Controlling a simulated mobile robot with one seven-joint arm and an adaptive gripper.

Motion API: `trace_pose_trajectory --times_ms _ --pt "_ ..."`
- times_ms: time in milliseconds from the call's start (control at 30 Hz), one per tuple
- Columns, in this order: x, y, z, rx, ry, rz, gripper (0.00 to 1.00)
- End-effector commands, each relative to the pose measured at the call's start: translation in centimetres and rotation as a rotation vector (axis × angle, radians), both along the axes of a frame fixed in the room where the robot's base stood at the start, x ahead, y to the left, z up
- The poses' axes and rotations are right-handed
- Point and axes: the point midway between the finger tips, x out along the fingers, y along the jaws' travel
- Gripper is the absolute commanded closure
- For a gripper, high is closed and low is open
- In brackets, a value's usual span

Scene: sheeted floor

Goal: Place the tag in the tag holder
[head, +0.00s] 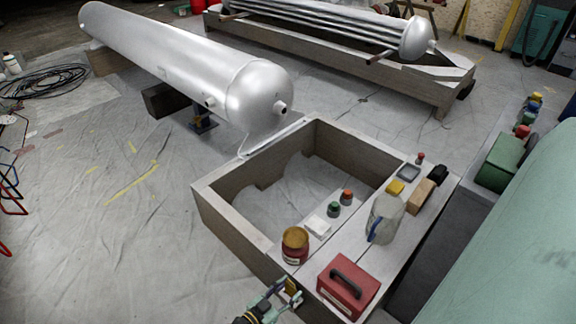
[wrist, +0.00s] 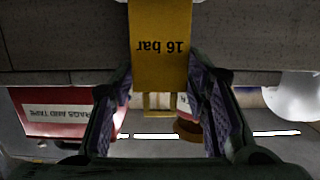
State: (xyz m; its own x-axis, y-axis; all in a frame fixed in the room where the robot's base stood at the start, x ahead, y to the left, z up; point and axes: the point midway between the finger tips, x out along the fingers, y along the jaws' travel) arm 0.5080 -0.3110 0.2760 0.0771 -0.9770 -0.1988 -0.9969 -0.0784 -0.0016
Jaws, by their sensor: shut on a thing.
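The tag is a yellow plate with black "16 bar" print, upside down in the wrist view (wrist: 160,48). My gripper (wrist: 160,80) is shut on it, with one purple-padded finger at each side edge. A thin yellow frame shows below the plate; I cannot tell how it joins. In the head view my gripper (head: 284,294) is at the bottom, beside the near wall of the wooden frame, with the yellow tag (head: 292,286) at its fingers. I cannot tell which thing in view is the tag holder.
The wooden frame (head: 235,224) carries a red box (head: 347,287), a red jar with a tan lid (head: 295,246), a jug (head: 385,218) and small items. A large silver vessel (head: 180,60) lies behind. Sheeted floor at left is mostly clear.

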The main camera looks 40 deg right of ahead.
Motion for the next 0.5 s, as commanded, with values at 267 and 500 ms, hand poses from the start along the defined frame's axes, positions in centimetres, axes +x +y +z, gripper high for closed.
trace_pose_trajectory --times_ms 267,500 --pt "0.0 0.0 -2.6 -0.001 -0.001 0.001 0.77" --pt "0.0 0.0 -2.8 0.0 0.0 0.0 0.77"
